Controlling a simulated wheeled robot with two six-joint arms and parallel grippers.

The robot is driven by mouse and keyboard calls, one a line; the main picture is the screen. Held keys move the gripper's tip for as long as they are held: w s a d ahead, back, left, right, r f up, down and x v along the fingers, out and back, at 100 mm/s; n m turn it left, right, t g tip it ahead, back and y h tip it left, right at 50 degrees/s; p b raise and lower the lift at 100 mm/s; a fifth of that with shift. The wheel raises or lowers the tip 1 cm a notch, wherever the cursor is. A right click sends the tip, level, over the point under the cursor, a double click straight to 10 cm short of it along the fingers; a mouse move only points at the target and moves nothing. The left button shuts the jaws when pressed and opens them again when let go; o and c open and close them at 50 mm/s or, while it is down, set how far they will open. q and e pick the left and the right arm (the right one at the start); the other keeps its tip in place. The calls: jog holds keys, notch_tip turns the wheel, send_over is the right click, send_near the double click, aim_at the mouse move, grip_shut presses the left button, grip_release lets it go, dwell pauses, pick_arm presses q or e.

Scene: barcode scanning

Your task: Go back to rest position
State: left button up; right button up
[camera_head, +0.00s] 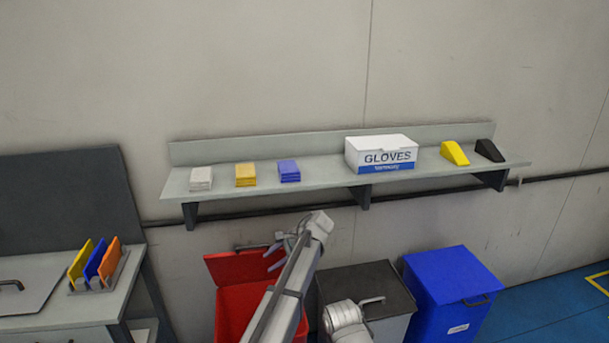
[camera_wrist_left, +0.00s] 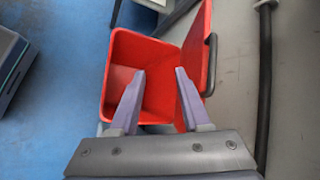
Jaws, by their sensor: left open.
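My left gripper (camera_head: 273,256) is open with nothing between its fingers, above and in front of the open red bin (camera_head: 234,312). In the left wrist view the two purple-grey fingers of the left gripper (camera_wrist_left: 159,74) stand apart over the red bin (camera_wrist_left: 122,55). One finger overlaps the bin opening and the other overlaps its raised red lid (camera_wrist_left: 194,60). The visible part of the bin's inside looks empty. My right gripper is not in view.
A grey bin (camera_head: 385,284) and a blue bin (camera_head: 450,278) stand right of the red bin. A wall shelf (camera_head: 325,170) carries folded cloths, a GLOVES box (camera_head: 381,154) and two wedges. A workbench (camera_head: 40,325) with a rack of coloured panels (camera_head: 95,263) is at left.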

pick_arm(q)
jog(key=s+d+f+n+h, duration=0.1)
jog(key=s+d+n+h, duration=0.1)
jog(key=s, duration=0.9)
jog(key=s+d+n+g+h+p, duration=0.1)
jog(key=s+d, duration=0.3)
jog(key=s, duration=0.7)
jog(key=s+d+f+n+h+p, duration=0.1)
jog(key=s+d+n+h, duration=0.2)
jog(key=s, duration=0.8)
jog(key=shift+s+d+f+n+g+h, duration=0.3)
jog(key=shift+s+d+f+n+h, duration=0.1)
jog(key=shift+d+h, duration=0.15)
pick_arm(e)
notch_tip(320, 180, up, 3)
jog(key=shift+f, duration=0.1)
